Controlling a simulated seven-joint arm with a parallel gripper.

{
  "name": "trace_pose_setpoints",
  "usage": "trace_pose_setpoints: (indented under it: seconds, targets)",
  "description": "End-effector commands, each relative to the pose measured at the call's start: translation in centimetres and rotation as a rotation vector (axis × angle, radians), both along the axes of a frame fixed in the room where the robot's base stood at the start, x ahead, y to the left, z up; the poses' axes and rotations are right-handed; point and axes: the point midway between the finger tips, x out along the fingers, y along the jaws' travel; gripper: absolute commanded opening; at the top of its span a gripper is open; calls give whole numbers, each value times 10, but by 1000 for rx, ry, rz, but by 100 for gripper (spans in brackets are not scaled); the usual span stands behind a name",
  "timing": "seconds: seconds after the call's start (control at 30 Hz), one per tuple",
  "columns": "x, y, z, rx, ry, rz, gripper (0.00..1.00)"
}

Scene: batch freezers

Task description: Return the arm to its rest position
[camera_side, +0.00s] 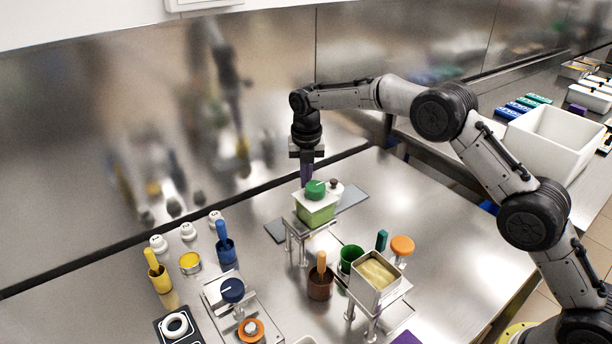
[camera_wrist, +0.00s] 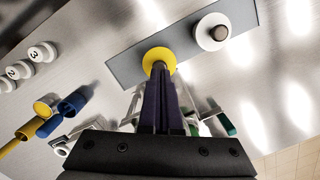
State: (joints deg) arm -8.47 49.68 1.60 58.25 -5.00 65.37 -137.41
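My gripper (camera_side: 306,172) points straight down over the back of the steel table, beside and partly behind a green tub. In the wrist view, my gripper's dark fingers (camera_wrist: 160,70) look close together. Their tips overlap a round yellow disc (camera_wrist: 158,54) and hide part of it; I cannot tell whether they touch it or hold part of it. The disc appears over the grey slab (camera_wrist: 195,45) and is not clear in the side view. My arm reaches in from the right, bent at the elbow.
The green tub (camera_side: 316,212) with a green-knobbed lid stands on a raised stand near the gripper. A white, dark-topped piece (camera_wrist: 212,32) is on the slab. An open tub (camera_side: 375,275) and a brown cup (camera_side: 320,283) stand in front. The steel back wall is close behind.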

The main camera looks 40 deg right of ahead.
Motion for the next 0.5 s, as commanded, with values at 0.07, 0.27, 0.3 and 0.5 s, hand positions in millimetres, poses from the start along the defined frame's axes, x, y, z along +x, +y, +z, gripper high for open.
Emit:
trace_pose_setpoints:
  seconds: [0.07,0.27,0.3,0.5]
  targets:
    - [0,0,-3,-1,1,0,0]
    - [0,0,-8,0,0,0,0]
    - [0,0,-9,0,0,0,0]
    - [0,0,-15,0,1,0,0]
